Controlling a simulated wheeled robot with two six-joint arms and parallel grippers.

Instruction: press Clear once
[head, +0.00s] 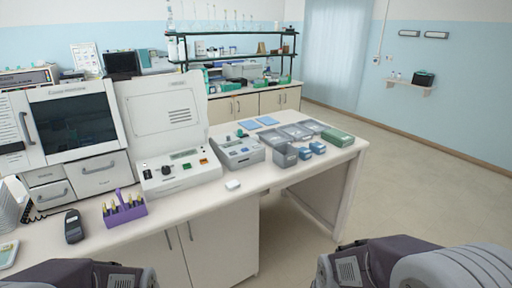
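No label reading Clear can be made out at this size. A white instrument with a raised lid (165,105) stands on the bench. Its front panel has a small display (184,154), a black knob, a green button (186,166) and an orange button (203,161). To its right sits a smaller grey-white device (238,151) with a display and small keys, too small to read. Parts of my two arms show at the bottom left and bottom right corners. Neither gripper's fingers are in view, and both arms are apart from the devices.
On the bench (255,193) are a purple rack (125,212), a black handheld device (74,226), a small white block (232,185), grey trays (296,131), blue-grey boxes (318,147) and a green box (337,137). A large windowed machine (76,125) stands left. The floor right is clear.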

